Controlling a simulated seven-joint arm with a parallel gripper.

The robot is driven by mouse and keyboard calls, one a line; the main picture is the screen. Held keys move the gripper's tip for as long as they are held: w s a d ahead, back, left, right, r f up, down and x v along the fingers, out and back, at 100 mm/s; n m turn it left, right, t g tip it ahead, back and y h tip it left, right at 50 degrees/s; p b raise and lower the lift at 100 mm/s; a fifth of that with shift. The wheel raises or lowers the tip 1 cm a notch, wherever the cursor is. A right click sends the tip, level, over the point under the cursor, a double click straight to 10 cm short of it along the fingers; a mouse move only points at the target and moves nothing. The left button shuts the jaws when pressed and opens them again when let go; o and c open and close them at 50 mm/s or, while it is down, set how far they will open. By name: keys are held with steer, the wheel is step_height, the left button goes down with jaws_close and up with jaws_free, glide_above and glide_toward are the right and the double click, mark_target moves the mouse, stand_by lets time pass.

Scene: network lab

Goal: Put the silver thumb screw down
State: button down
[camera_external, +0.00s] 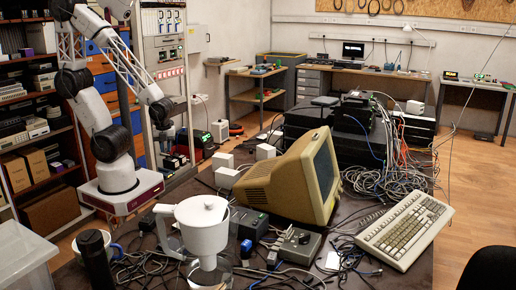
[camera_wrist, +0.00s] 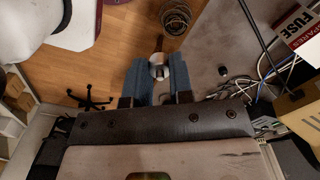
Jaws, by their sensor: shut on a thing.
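The silver thumb screw (camera_wrist: 158,68) is a small shiny round piece held between the blue fingertips of my gripper (camera_wrist: 159,72) in the wrist view. My gripper is shut on it. In the wrist view it lies in front of the border between the wooden floor (camera_wrist: 115,50) and a grey surface (camera_wrist: 205,55). I cannot tell its height above either. In the external view my arm reaches from the left with its dark wrist (camera_external: 161,113) above the back left of the dark table (camera_external: 395,272). The screw is too small to make out there.
A beige monitor (camera_external: 290,180), keyboard (camera_external: 405,228), white lidded vessel (camera_external: 203,225) and black cylinder (camera_external: 95,258) crowd the table among loose cables.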

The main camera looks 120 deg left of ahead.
steer(key=w+a+n, duration=0.1)
steer(key=w+a, duration=0.6)
steer(key=w, duration=0.4)
steer(key=w+a, duration=0.6)
steer(key=w, duration=0.5)
steer(key=w+a+n, duration=0.1)
steer(key=w+a, duration=0.6)
steer(key=w, duration=0.4)
steer(key=shift+s+d+f, duration=0.1)
steer(key=shift+s+f, duration=0.05)
steer(key=shift+f, duration=2.4)
steer(key=w+a, duration=0.2)
steer(key=w, duration=0.3)
steer(key=w+a+f, duration=0.1)
steer(key=w+a, duration=0.1)
steer(key=w, duration=0.2)
steer(key=w+a, duration=0.2)
steer(key=w, duration=0.3)
steer(key=shift+w+a+f, duration=0.25)
steer(key=shift+w+a, duration=0.05)
steer(key=shift+a, duration=0.05)
steer(key=shift+f, duration=0.1)
steer(key=shift+f, duration=1.65)
steer(key=shift+f, duration=0.15)
